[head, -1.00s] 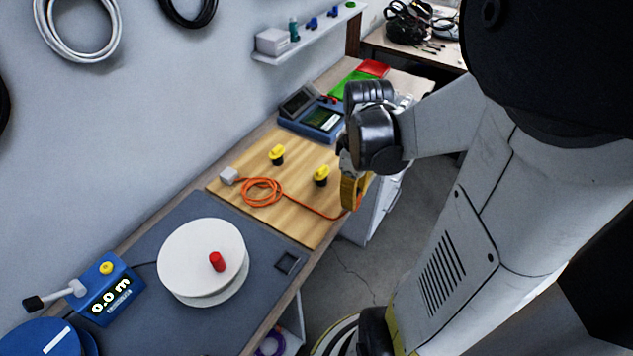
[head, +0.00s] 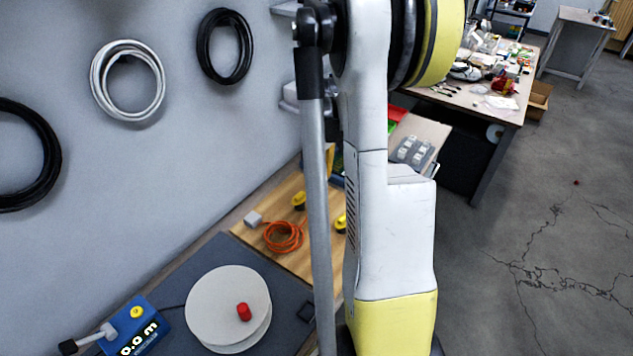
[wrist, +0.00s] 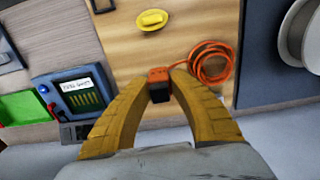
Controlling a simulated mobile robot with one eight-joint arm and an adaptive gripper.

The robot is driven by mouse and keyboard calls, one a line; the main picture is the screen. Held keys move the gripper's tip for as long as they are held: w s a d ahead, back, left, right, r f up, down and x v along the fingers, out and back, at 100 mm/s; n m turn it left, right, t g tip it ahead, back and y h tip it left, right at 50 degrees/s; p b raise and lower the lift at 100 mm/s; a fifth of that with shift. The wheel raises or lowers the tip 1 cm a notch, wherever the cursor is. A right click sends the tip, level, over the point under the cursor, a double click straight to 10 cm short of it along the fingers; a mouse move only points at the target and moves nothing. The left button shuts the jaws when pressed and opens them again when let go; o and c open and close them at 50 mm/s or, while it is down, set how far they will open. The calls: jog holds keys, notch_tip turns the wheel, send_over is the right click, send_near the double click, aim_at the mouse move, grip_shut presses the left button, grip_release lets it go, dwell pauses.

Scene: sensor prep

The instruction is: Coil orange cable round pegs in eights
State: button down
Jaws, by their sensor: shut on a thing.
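The orange cable (head: 283,237) lies in a loose round coil on the wooden board (head: 290,263). It also shows at the right in the wrist view (wrist: 196,62), with a strand running to an orange and black end piece (wrist: 158,76). My gripper (wrist: 158,87) is shut on that end piece, over the board. One yellow-topped peg (wrist: 152,19) stands beyond the gripper with no cable round it. In the head view I see two yellow pegs, the far one (head: 299,201) and the near one (head: 340,223), partly behind my arm. My arm hides the gripper there.
The white reel (head: 222,300) with a red knob and the blue length counter (head: 138,330) are on the grey mat. A blue meter (wrist: 72,92) and green tray (wrist: 20,107) lie left of the board in the wrist view.

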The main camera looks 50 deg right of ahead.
jog(key=shift+s+f+b, duration=0.15)
jog(key=shift+f+b, duration=0.3)
jog(key=shift+f, duration=0.3)
notch_tip(320, 180, down, 4)
jog(key=b, duration=0.2)
jog(key=shift+f+b, duration=0.15)
jog(key=shift+b, duration=0.25)
